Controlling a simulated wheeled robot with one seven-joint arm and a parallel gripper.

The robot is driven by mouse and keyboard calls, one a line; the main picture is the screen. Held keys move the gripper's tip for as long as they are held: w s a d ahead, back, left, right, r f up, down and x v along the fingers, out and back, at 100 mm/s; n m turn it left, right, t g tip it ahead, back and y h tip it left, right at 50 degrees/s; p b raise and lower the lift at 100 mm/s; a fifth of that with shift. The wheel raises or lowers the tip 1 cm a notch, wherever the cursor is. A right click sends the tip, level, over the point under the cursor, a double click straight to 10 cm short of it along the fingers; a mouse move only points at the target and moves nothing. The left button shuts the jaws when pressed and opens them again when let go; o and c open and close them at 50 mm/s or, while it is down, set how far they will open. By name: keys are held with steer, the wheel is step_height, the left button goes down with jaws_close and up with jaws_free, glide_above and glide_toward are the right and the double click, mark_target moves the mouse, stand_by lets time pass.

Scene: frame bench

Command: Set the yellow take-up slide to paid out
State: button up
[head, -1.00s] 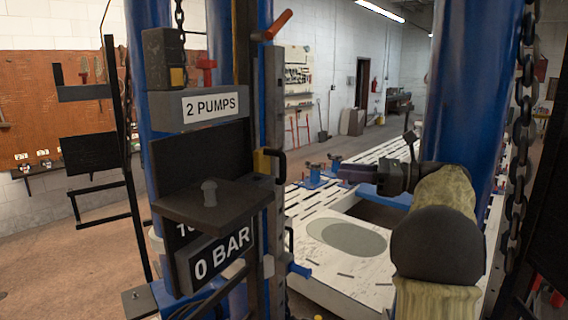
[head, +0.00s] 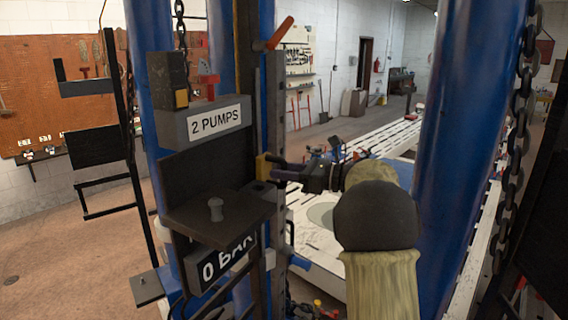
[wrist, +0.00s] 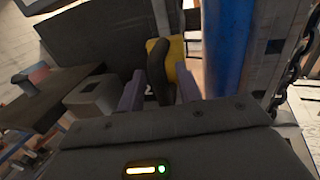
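The yellow take-up slide (head: 262,167) is a small block on the upright dark rail (head: 275,120), right of the "2 PUMPS" box. In the wrist view the yellow slide (wrist: 178,47) is ahead, with its dark curved handle (wrist: 158,70) in front. My gripper (head: 280,171) is at the slide from the right in the head view. In the wrist view my gripper (wrist: 159,90) has its two purple-grey fingers apart, one on each side of the handle, with small gaps visible. The fingers hide part of the handle in the head view.
The "2 PUMPS" box (head: 214,122) and a dark shelf with a knob (head: 215,210) stand left of the slide. A blue column (head: 462,150) and a hanging chain (head: 518,130) stand right of my arm. An orange-handled lever (head: 280,33) is above.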

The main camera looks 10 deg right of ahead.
steer(key=shift+w, duration=0.1)
jaws_close()
steer(key=shift+a+r, duration=0.1)
steer(key=shift+r, duration=0.05)
